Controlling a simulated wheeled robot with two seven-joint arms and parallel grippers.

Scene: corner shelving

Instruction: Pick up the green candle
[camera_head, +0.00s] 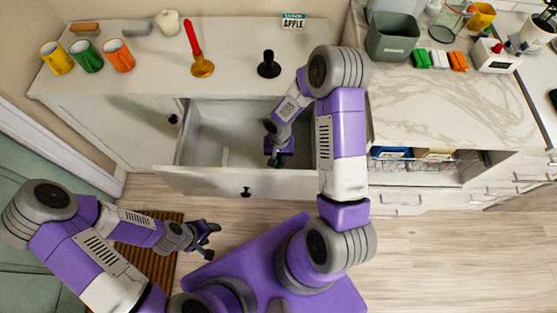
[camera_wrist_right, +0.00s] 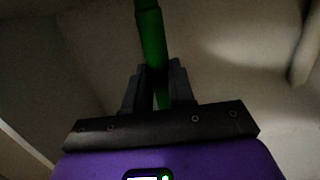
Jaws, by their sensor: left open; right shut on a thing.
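The green candle (camera_wrist_right: 152,40) shows in the right wrist view, rising between the fingers of my right gripper (camera_wrist_right: 156,80), which is shut on it. In the head view my right gripper (camera_head: 276,158) is down inside the open drawer (camera_head: 225,182), near its front. The candle cannot be made out in the head view, where my arm and gripper cover that spot. My left gripper (camera_head: 212,233) is open and empty over the floor, in front of the drawer and to its left.
On the cabinet top (camera_head: 235,50) stand a red candle in a gold holder (camera_head: 202,65), a dark candle holder (camera_head: 268,66) and yellow, green and orange mugs (camera_head: 88,56). A grey-green bin (camera_head: 391,38) stands on the marble counter to the right.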

